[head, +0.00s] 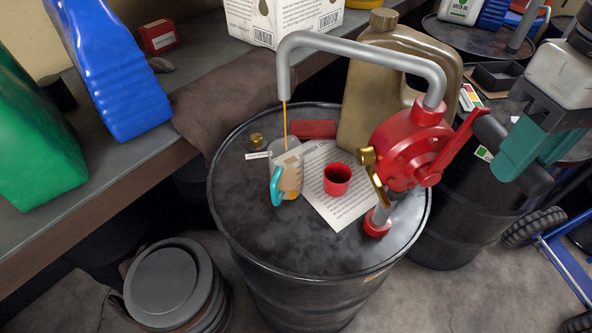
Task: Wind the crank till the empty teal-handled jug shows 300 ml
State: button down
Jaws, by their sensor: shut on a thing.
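The clear jug (291,160) with a teal handle (275,187) stands upright on the dark drum (240,220), under the mouth of the grey spout pipe (290,50). A thin amber stream (285,115) runs from the pipe into it. Amber oil shows low in the jug; the scale is too small to read. The red rotary pump (405,145) stands on the drum's right side. Its red crank arm (463,140) points up and right to a dark grip (490,128). My gripper (507,148) is shut on that grip at the right; the fingertips are partly hidden.
On the drum are a red cup (337,180), a printed sheet (335,215), a red box (312,129), a brass cap (257,140) and a tan can (366,95). A bench (60,195) with blue and green containers stands left. Another drum (450,235) stands behind right.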

jog(key=d, duration=0.1)
jog(key=d+b, duration=0.1)
jog(key=w+d+f, duration=0.1)
jog(key=d, duration=0.1)
jog(key=shift+w+f, duration=0.1)
jog(key=shift+w+d+f+b, duration=0.2)
jog(key=shift+d+f+b, duration=0.6)
jog(key=shift+d+f, duration=0.1)
jog(key=shift+w+d+f+b, duration=0.15)
jog(key=shift+d+f+b, duration=0.65)
jog(key=shift+f, duration=0.25)
jog(key=f+b, duration=0.1)
jog(key=f, duration=0.1)
jog(key=d+f+b, duration=0.1)
jog(key=f+b, duration=0.1)
jog(key=shift+w+d+f+b, duration=0.1)
jog(key=shift+d+f+b, duration=0.05)
jog(key=shift+b, duration=0.15)
jog(key=shift+f, duration=0.1)
